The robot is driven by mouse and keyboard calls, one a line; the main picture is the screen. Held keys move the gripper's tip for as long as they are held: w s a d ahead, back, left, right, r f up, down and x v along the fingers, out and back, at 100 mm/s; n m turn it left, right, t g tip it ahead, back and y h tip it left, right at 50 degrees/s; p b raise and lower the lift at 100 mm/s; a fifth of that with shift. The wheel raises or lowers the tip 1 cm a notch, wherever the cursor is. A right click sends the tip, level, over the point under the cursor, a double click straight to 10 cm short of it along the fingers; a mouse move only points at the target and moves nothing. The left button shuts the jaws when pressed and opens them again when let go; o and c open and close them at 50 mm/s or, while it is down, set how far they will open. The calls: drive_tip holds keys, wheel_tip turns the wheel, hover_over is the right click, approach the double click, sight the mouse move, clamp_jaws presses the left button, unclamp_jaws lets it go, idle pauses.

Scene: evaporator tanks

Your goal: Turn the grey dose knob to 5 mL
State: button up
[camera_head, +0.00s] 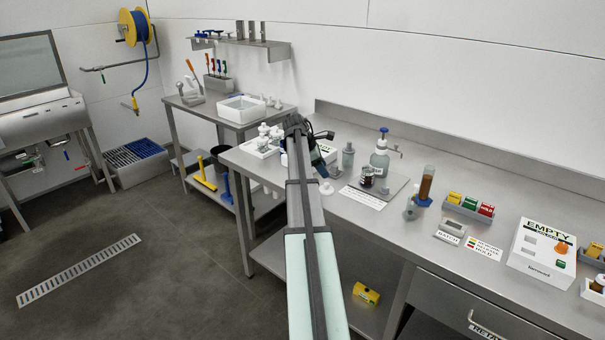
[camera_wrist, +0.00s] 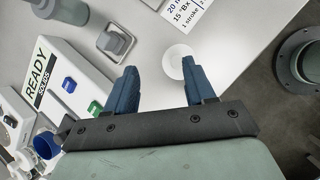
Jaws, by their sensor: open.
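A dispenser bottle (camera_head: 379,162) with a blue top and a side spout stands on a grey tray on the bench in the head view. I cannot make out the grey dose knob or its setting on it. A white card (camera_head: 362,197) lies in front of the tray; the wrist view shows part of it (camera_wrist: 185,12), reading "1 stroke". My gripper (camera_wrist: 158,66) shows two blue fingers, spread apart and empty, above the bench near a small white disc (camera_wrist: 174,62). In the head view my arm hides most of the gripper, left of the bottle.
A box marked READY (camera_wrist: 62,80) with blue and green buttons lies left of my fingers. A grey metal item (camera_wrist: 117,42) is just beyond them. The bench edge runs down right of the fingers. An EMPTY box (camera_head: 541,248) stands at the bench's right.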

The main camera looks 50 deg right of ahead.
drive_tip(key=shift+t+h, duration=0.3)
drive_tip(key=shift+h, duration=0.1)
drive_tip(key=w+a+f, duration=0.1)
drive_tip(key=w+a, duration=0.2)
drive_tip(key=w+a+f, duration=0.1)
drive_tip(key=w, duration=0.1)
drive_tip(key=shift+w+a+f, duration=0.15)
drive_tip(key=shift+w+f, duration=0.05)
drive_tip(key=shift+f, duration=0.1)
drive_tip(key=s+d+r+m+y, duration=0.1)
drive_tip(key=s+d+r+m, duration=0.3)
drive_tip(key=s+d, duration=0.9)
drive_tip(key=s+d+r+m+y, duration=0.15)
drive_tip(key=s+d+r, duration=0.6)
drive_tip(key=s, duration=0.85)
drive_tip(key=m+t+y, duration=0.2)
drive_tip(key=m+y, duration=0.2)
drive_tip(key=m, duration=0.6)
hover_over(386, 187)
drive_tip(key=shift+f, duration=0.7)
wheel_tip(386, 187, down, 13)
drive_tip(key=shift+a+f, duration=0.1)
